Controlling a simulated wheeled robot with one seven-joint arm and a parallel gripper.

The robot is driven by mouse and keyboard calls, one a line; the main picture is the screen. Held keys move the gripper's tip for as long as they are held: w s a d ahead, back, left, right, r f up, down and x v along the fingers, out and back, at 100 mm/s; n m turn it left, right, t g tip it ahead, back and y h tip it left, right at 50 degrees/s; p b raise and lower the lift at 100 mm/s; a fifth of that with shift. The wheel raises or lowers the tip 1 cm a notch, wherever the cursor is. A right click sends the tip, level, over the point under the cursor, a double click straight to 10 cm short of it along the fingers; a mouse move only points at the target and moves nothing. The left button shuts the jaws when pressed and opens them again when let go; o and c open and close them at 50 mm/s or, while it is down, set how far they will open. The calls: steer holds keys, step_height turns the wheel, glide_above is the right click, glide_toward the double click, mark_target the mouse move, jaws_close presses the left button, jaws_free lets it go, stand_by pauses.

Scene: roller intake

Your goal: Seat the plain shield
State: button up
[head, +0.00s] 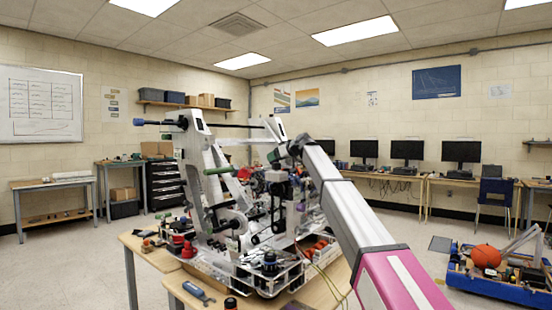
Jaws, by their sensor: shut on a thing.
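The roller intake machine (205,180) stands on the wooden table in the middle, with pale side plates, dark rollers and belts. My arm reaches in from the lower right. My gripper (278,154) is at its far end, small and partly hidden, close to the upper right part of the machine. It is shut on what looks like the plain shield (243,142), a pale, see-through strip between the upper side plates. The shield's edges are faint. I cannot tell whether it touches its seat.
The table (150,254) carries a red part (182,247), a blue-handled tool (198,292) and loose parts around the machine. Open floor lies at left.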

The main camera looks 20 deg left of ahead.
steer(key=shift+s+d+f, duration=0.15)
steer(key=shift+s+f, duration=0.05)
steer(key=shift+f, duration=0.55)
steer(key=o, duration=0.6)
steer(key=shift+f, duration=0.1)
steer(key=shift+s, duration=0.1)
steer(key=shift+w+r, duration=0.2)
steer(key=shift+r, duration=0.7)
steer(key=shift+w+r, duration=0.15)
steer(key=shift+r, duration=0.75)
steer(key=shift+o, duration=0.3)
steer(key=o, duration=0.5)
steer(key=v, duration=1.1)
steer(key=shift+s+d+r, duration=0.1)
steer(key=shift+d+r, duration=0.2)
steer(key=shift+r, duration=0.05)
